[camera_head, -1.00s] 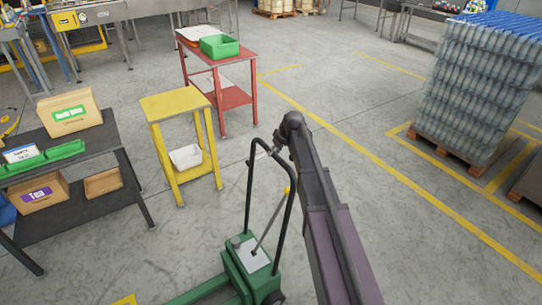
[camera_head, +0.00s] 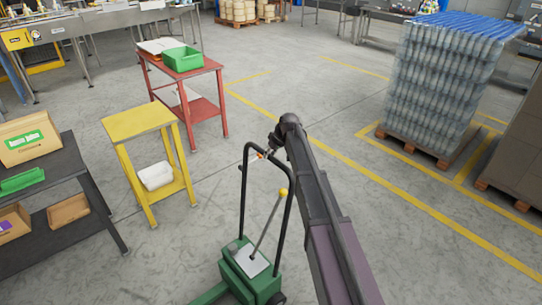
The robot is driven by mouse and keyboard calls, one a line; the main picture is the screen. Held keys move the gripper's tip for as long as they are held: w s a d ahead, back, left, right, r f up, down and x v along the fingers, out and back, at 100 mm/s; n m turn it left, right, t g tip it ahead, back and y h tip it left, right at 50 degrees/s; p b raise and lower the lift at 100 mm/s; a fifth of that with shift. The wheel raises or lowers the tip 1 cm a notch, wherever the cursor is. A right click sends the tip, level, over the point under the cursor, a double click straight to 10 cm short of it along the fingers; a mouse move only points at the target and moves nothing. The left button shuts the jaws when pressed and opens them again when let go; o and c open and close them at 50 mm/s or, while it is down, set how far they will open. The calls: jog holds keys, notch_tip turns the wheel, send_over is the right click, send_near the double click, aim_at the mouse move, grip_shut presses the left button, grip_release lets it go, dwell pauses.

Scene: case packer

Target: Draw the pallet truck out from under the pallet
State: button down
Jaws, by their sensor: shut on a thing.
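The green pallet truck (camera_head: 253,270) stands low in the middle of the camera view, with a black looped handle and a lever with a yellow knob. Its fork runs out of the bottom left of the picture. My gripper (camera_head: 262,155) is at the top of the handle loop, shut on the handle, partly hidden by its small size and my arm. No pallet shows on the visible part of the truck. A pallet (camera_head: 443,158) with a tall stack of clear bottles stands apart at the right.
A yellow table (camera_head: 137,121) and a red table (camera_head: 205,108) stand to the left. A dark bench (camera_head: 60,170) with boxes is at far left. Brown stacked goods (camera_head: 517,155) stand at the right edge. Floor between the truck and the yellow-lined bay is clear.

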jog(key=shift+s+a, duration=0.35)
jog(key=c, duration=0.6)
grip_release()
jog(key=shift+o, duration=1)
jog(key=shift+w, duration=0.15)
